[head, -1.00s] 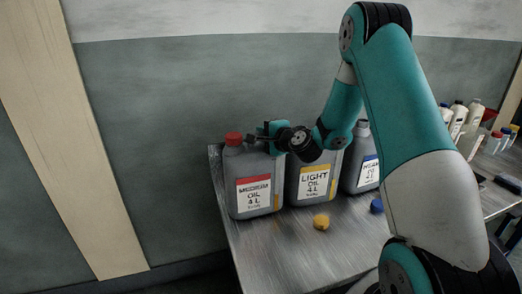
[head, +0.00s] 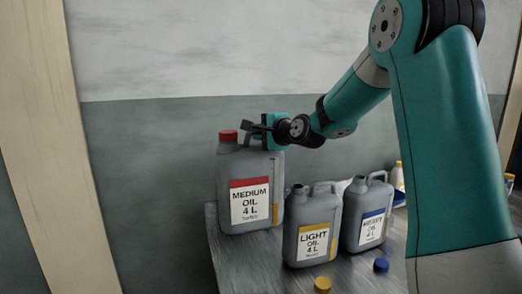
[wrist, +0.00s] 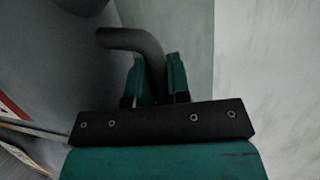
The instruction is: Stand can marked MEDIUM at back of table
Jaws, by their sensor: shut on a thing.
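The grey can marked MEDIUM (head: 250,205), with a red label and red cap (head: 228,136), is upright at the left end of the table (head: 228,268). My gripper (head: 262,130) is shut on its handle near the top. In the wrist view, the dark curved handle (wrist: 135,40) passes between my gripper's teal fingers (wrist: 156,82). The can's base sits higher in the picture than the other cans' bases, and it looks raised off the table. Any gap beneath it is hard to make out.
The open LIGHT can (head: 312,232) stands right of the MEDIUM can, in front of a third can with a blue label (head: 372,215). A yellow cap (head: 322,284) and a blue cap (head: 381,265) lie in front. A wall (head: 150,180) rises behind the table.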

